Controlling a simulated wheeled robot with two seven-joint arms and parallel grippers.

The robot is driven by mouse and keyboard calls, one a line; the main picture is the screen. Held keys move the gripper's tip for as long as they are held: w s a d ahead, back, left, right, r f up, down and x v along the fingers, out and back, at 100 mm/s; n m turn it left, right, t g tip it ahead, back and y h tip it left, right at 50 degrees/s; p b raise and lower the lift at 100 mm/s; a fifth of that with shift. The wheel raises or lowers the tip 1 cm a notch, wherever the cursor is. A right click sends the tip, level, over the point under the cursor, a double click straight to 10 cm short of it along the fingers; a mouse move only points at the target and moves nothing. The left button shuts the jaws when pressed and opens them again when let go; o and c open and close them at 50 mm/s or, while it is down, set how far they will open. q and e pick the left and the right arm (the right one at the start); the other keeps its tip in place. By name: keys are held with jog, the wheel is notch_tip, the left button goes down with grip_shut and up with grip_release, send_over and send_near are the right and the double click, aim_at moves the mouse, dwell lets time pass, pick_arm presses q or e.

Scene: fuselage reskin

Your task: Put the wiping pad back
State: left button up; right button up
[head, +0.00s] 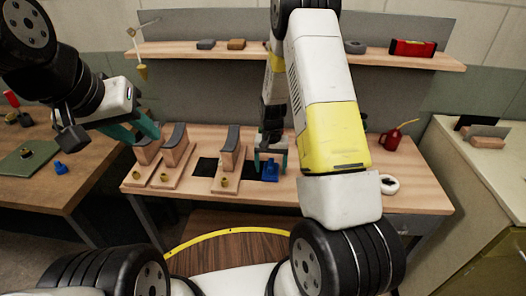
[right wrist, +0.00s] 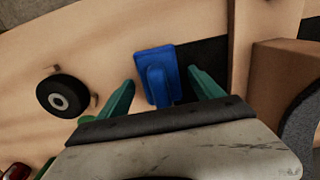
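A blue pad with a raised grip (head: 269,172) sits at the right end of a black mat (head: 206,168) on the workbench. In the right wrist view the blue pad (right wrist: 158,74) lies between my right gripper's teal fingers, with a gap on each side, at the edge of the black mat (right wrist: 203,58). My right gripper (head: 270,161) is open over it; its fingers also show in the right wrist view (right wrist: 161,80). My left gripper (head: 136,129) is open and empty, raised near the bench's left end.
Wooden blocks with dark curved tops (head: 228,158) stand on the bench left of the pad. Another blue object (head: 60,168) lies on the left table. A shelf (head: 300,55) runs behind.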

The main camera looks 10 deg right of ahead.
notch_tip(320, 180, up, 13)
notch_tip(320, 180, up, 8)
jog(key=f+t, duration=0.1)
send_over(271, 162)
jog(key=s, duration=0.3)
jog(key=s+a+r+n+t+y, duration=0.1)
jog(key=s+r+n+t, duration=0.1)
jog(key=s+r, duration=0.5)
jog(key=s+a+r+n+t+y, duration=0.1)
jog(key=s+r+t, duration=0.2)
jog(key=s+r, duration=0.5)
jog(key=s, duration=0.6)
jog(key=shift+s+r+n, duration=0.15)
jog(key=shift+r+n, duration=0.1)
jog(key=shift+n, duration=0.15)
